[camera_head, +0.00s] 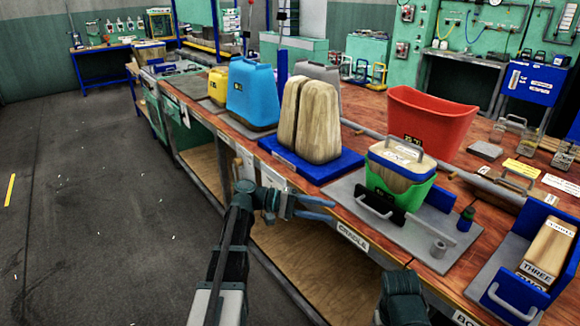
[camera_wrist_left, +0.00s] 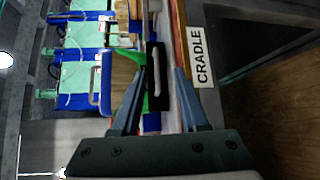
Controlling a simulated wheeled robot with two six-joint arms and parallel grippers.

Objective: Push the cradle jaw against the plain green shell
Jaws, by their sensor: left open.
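The green shell (camera_head: 402,192) sits on the grey cradle plate (camera_head: 345,190) and holds a wooden block (camera_head: 400,157) with a blue band and a grey handle. The black cradle jaw (camera_head: 393,214) with its grey bar handle (camera_head: 374,206) stands at the shell's near side; I cannot tell whether they touch. In the left wrist view the jaw (camera_wrist_left: 151,55) shows ahead between the fingers, with green (camera_wrist_left: 131,55) beside it. My left gripper (camera_head: 334,209) is open and empty, left of the handle and apart from it. A dark part of my right arm shows at the bottom; its fingers are hidden.
The CRADLE label (camera_head: 353,236) marks the bench's front edge. A blue base with wooden halves (camera_head: 318,115) is to the left, a red bin (camera_head: 430,118) behind. The aisle floor is clear.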

